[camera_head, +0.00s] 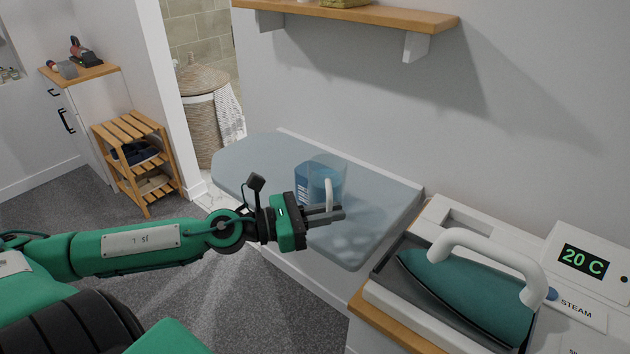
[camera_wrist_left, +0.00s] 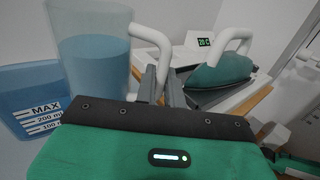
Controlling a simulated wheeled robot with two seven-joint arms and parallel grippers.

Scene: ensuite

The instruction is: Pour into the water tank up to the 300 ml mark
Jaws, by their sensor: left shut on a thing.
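My left gripper (camera_head: 325,215) is shut on the white handle of a clear jug (camera_head: 333,170). In the left wrist view the jug (camera_wrist_left: 92,55) looks upright and holds blue water to well above its middle; its base is hidden behind the gripper. The blue-tinted water tank (camera_wrist_left: 30,88) stands close to the left of the jug there, with MAX, 200 ml and 100 marks. In the head view the tank (camera_head: 301,188) is partly overlapped by the jug. I cannot tell the tank's water level. My right gripper is not in view.
The grey-blue board (camera_head: 255,160) lies under the tank and jug, its left part bare. A teal iron (camera_head: 465,285) rests on a white steam station (camera_head: 590,290) showing 20 C at the right. A wooden shelf (camera_head: 365,14) hangs above. A slatted rack (camera_head: 135,130) stands far left.

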